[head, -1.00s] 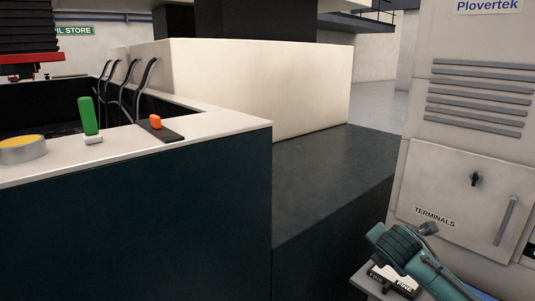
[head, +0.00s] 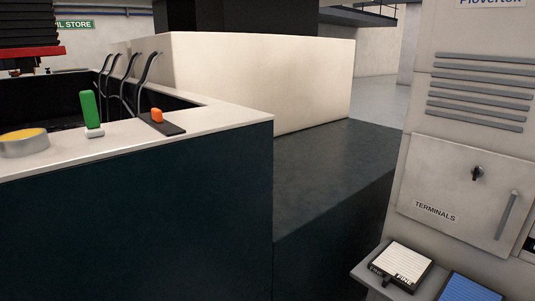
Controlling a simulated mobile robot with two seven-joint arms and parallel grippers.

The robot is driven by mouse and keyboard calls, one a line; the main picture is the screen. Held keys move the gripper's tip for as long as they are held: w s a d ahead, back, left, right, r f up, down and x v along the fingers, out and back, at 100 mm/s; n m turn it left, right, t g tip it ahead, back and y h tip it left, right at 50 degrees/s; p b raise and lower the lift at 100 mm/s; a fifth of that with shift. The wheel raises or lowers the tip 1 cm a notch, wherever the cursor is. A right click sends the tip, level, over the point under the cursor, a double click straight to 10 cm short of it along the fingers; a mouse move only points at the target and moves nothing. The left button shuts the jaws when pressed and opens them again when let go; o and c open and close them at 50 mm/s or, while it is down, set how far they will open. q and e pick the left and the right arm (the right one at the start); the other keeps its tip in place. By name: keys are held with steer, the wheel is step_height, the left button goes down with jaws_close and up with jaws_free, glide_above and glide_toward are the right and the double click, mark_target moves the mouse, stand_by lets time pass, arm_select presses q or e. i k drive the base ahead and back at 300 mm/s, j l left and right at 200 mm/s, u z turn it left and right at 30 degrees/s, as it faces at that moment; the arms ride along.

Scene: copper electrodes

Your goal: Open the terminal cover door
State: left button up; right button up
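The terminal cover door (head: 450,205) is a pale panel on the grey cabinet at the right, labelled TERMINALS. It looks shut, flush with the cabinet front. A small black knob or latch (head: 477,173) sits near its upper middle. A grey bar handle (head: 506,215) runs upright, slightly tilted, near its right side. Neither of my grippers shows in the head view, so I cannot see where they are or what they hold.
Below the door, a grey shelf (head: 366,272) carries a white-topped pad (head: 405,262) and a blue pad (head: 468,288). At left, a white-topped tank (head: 205,117) bears a green-handled tool (head: 90,112), an orange piece (head: 156,115) and a tape roll (head: 22,142). Grey floor shows beyond.

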mark_target(438, 191)
steer(key=z, duration=1.3)
steer(key=i+l+z, duration=0.25)
steer(key=l+z, duration=0.15)
steer(key=i+l+z, duration=0.4)
steer(key=k, duration=0.1)
